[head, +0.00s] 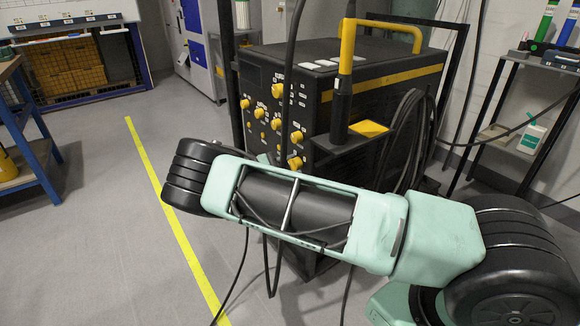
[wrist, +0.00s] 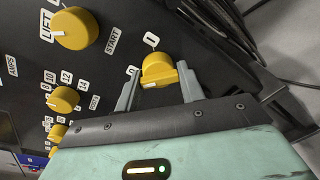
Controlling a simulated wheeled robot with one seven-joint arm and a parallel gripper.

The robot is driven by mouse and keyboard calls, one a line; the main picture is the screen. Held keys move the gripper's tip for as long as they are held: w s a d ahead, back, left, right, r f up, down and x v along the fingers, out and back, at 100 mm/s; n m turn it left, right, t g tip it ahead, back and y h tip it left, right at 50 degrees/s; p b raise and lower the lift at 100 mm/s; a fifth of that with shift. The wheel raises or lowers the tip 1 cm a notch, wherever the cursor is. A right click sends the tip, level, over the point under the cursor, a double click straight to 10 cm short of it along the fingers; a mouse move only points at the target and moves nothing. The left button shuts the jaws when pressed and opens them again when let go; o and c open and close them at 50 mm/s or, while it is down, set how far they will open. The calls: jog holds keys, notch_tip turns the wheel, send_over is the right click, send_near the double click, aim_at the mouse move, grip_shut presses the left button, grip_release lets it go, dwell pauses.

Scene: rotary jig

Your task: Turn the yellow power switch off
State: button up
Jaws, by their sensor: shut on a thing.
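A larger yellow knob labelled LIFT (wrist: 76,28) sits at upper left, with smaller yellow knobs (wrist: 63,98) below it. Black cables (head: 415,140) hang at the machine's right side. A shelf (head: 520,150) stands at the right. The floor left of the yellow line (head: 170,215) is mostly clear.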

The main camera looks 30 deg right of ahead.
jog(key=shift+w+r, duration=0.25)
jog(key=o, duration=0.7)
jog(key=shift+o, duration=1)
jog(key=shift+s+f, duration=0.1)
jog(key=shift+f, duration=0.05)
jog(key=shift+a, duration=0.1)
jog(key=a+r, duration=0.1)
jog(key=a, duration=1.6)
jog(key=shift+s+a+r, duration=0.15)
jog(key=shift+s+r, duration=0.1)
jog(key=shift+s, duration=0.05)
